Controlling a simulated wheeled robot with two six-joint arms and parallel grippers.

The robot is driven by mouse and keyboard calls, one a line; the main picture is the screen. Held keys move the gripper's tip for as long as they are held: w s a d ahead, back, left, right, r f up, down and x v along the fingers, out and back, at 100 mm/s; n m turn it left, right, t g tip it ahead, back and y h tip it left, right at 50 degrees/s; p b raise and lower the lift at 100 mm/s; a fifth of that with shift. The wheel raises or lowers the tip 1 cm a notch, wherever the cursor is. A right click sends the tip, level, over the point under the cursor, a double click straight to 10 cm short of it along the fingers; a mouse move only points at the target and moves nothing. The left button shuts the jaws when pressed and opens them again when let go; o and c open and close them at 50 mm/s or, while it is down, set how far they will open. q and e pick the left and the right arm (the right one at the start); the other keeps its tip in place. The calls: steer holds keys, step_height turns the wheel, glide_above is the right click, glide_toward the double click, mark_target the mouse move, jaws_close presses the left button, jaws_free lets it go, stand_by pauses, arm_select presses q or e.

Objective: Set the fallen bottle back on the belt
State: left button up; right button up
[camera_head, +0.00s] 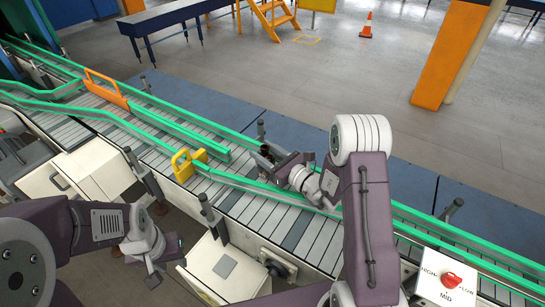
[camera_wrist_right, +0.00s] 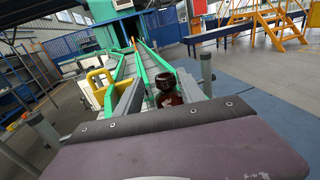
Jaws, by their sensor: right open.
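In the head view only a small dark part of the bottle (camera_head: 265,150) shows at the fingertips, by the green rail. My right gripper (camera_head: 272,159) is open around it, above the belt (camera_head: 252,208). I cannot tell whether the fingers touch the bottle. Its base is hidden. My left gripper (camera_head: 163,262) is open and empty at the lower left, in front of the conveyor.
Green guide rails (camera_head: 165,121) run along the belt. A yellow bracket (camera_head: 188,164) and an orange bracket (camera_head: 106,87) stand over it. Grey posts (camera_head: 261,130) line the conveyor. The floor beyond is mostly clear.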

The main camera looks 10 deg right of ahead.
steer(key=b+v, duration=0.2)
steer(key=v, duration=0.9)
steer(key=shift+s+r+b, duration=0.2)
steer(key=shift+s+b, duration=0.1)
steer(key=shift+s, duration=0.1)
steer(key=shift+w, duration=0.1)
steer(key=shift+a+f, duration=0.1)
